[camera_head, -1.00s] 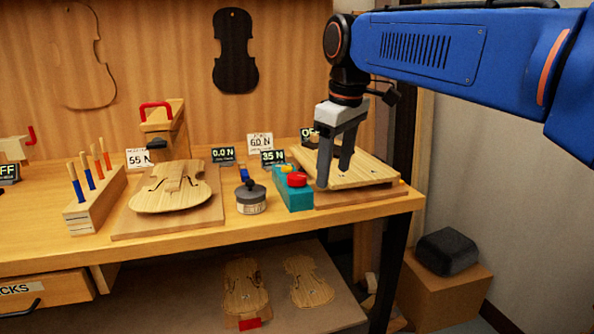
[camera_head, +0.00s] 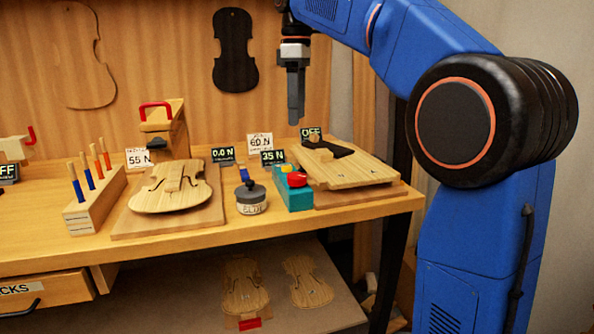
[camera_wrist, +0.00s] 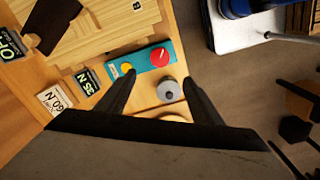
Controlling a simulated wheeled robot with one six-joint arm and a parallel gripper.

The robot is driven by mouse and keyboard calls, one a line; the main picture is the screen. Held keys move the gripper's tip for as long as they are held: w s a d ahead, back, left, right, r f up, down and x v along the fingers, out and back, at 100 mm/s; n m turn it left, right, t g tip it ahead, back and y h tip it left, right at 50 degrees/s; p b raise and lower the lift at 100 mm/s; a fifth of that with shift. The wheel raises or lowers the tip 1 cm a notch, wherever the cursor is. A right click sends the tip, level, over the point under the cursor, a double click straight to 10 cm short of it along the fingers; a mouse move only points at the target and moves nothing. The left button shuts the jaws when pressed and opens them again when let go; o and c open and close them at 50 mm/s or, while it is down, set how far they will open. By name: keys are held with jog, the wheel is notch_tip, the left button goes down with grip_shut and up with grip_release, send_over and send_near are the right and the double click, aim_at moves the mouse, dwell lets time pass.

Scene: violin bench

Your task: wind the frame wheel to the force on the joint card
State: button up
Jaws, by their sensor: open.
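A teal box (camera_head: 291,194) with a red round knob (camera_head: 297,179) on top stands near the bench's right front; I cannot tell if the knob is the frame wheel. It also shows in the wrist view (camera_wrist: 160,56), with a yellow button (camera_wrist: 127,68). A dark display behind it reads 35 N (camera_head: 272,156). A white card reads 60 N (camera_head: 260,142); its small print is unreadable. Another white card at left reads 55 N (camera_head: 138,158). My gripper (camera_head: 296,116) points down, open and empty, above the back of the box. The wrist view shows its two spread fingers (camera_wrist: 162,77).
Right of the box, a pale board (camera_head: 365,171) carries a dark piece (camera_head: 327,149). A grey pot (camera_head: 251,200) stands left of the box, before a display reading 0.0 N (camera_head: 223,155). A violin plate (camera_head: 168,198) lies further left, beside a peg block (camera_head: 95,202).

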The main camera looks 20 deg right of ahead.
aim_at(297, 175)
notch_tip(297, 175, down, 16)
jog(key=shift+f, duration=0.1)
dwell(0.5)
jog(key=shift+c, duration=0.7)
jog(key=c, duration=0.9)
